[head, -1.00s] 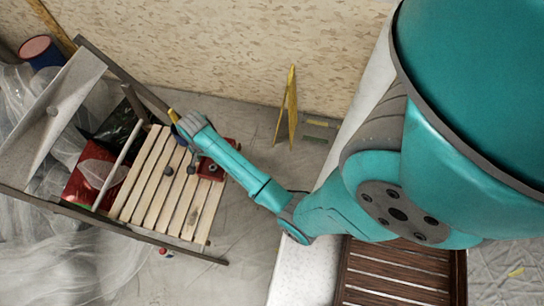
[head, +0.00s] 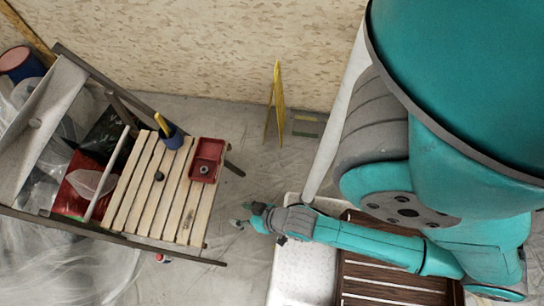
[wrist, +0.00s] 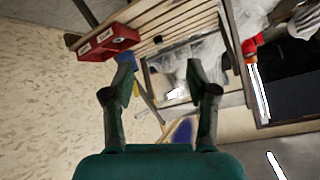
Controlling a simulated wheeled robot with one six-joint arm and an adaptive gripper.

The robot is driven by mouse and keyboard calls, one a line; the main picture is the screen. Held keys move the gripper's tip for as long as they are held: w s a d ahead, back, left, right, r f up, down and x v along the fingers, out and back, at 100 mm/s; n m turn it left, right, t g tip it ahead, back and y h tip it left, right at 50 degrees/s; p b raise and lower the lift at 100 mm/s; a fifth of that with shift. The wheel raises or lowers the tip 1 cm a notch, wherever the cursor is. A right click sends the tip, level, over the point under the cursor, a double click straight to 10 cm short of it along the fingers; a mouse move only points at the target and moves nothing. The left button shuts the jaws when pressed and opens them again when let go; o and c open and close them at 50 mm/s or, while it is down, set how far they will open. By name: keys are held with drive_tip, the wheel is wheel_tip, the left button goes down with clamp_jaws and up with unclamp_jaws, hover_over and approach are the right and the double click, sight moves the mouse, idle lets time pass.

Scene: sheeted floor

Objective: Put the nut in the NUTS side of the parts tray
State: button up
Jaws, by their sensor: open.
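The red parts tray (head: 193,160) sits on the right end of a slatted wooden seat. A dark ring-like piece that looks like the nut (head: 204,169) lies inside it, in the part nearer the bottom of the head view. My gripper (head: 238,222) is open and empty, off the seat's right side and apart from the tray. Its two fingers stand wide apart in the wrist view (wrist: 160,75).
A dark round piece (head: 159,176) lies on the slats (head: 140,190). A yellow A-shaped sign (head: 279,100) stands by the wall. A dark slatted surface (head: 375,270) lies below my arm.

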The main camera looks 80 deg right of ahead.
drive_tip(key=s+a+r+n+t, duration=0.1)
drive_tip(key=s+r+n, duration=0.1)
drive_tip(key=r, duration=0.4)
drive_tip(key=s+a+r+n+t+y, duration=0.1)
drive_tip(key=s+r+n+t, duration=0.1)
drive_tip(key=s+r, duration=0.2)
drive_tip(key=s+a+r+n+t, duration=0.1)
drive_tip(key=s+r, duration=0.2)
drive_tip(key=r, duration=0.7)
drive_tip(key=shift+s+a+n+t, duration=0.15)
drive_tip(key=shift+s+n+t, duration=0.2)
drive_tip(key=shift+n+t, duration=0.05)
